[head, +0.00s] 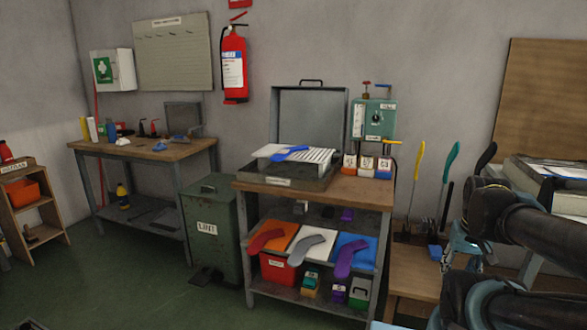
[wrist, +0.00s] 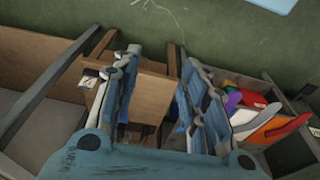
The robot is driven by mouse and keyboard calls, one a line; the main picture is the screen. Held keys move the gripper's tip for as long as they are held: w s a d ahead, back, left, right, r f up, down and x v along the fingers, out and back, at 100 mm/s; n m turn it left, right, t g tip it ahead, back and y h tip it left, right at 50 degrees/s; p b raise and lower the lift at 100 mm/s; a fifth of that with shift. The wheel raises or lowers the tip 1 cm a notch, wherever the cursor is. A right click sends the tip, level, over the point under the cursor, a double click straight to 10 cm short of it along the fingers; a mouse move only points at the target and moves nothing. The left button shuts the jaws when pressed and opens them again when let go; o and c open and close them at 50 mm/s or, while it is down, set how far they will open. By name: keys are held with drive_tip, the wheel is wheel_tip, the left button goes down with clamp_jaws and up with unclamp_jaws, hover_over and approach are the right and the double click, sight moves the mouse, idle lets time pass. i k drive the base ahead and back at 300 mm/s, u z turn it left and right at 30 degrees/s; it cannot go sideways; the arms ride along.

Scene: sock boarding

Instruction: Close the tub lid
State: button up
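A grey metal tub (head: 262,177) stands on top of the middle bench. Its lid (head: 308,115) is raised upright at the back, with a dark handle (head: 311,82) on its upper edge. A white ribbed tray (head: 318,157) with a blue item (head: 289,153) lies over the tub's opening, so the inside is mostly hidden. My gripper (wrist: 160,58) is open, with two blue-grey fingers spread apart and nothing seen between them. My arm is at the right of the head view, well apart from the tub and lid.
A valve box (head: 372,119) stands right of the lid, with labelled blocks (head: 367,166) before it. A green LINT bin (head: 211,225) stands left of the bench. Lower shelves hold coloured socks (head: 307,243). Long-handled tools (head: 450,170) stand between the bench and my arm. Green floor is free in front.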

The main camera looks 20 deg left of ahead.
sight(275, 90)
drive_tip(key=z, duration=2.35)
drive_tip(key=k, duration=1.15)
drive_tip(key=u, duration=2.45)
